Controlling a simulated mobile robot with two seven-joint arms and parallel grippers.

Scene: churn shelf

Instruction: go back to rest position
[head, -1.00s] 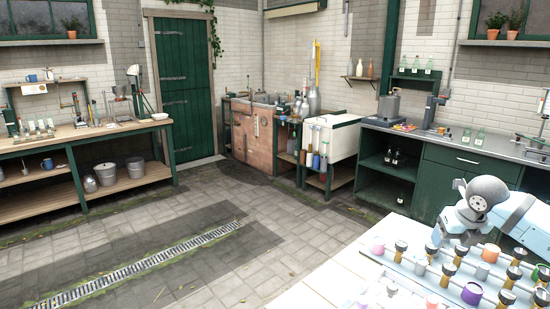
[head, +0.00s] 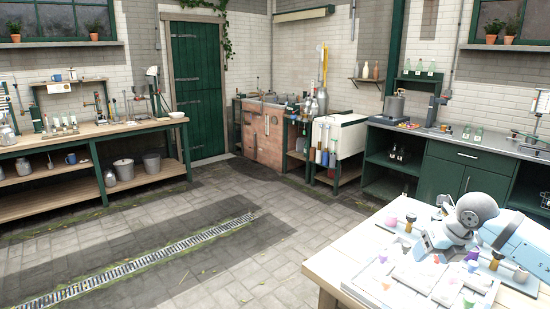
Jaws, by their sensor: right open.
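My right arm comes in from the right edge over the pale table (head: 325,268) at the lower right. My right gripper (head: 430,250) is low over the table top, to the left of the grey wrist joint. It is open and I see nothing held in it, though its fingertips are small and partly lost among the items below. My left gripper is not in view.
A light board (head: 402,284) with several small coloured items lies on the table under my arm. The tiled floor left of the table is clear, with a drain grate (head: 160,258). A wooden workbench (head: 90,135) stands at left and green cabinets (head: 460,168) at the back right.

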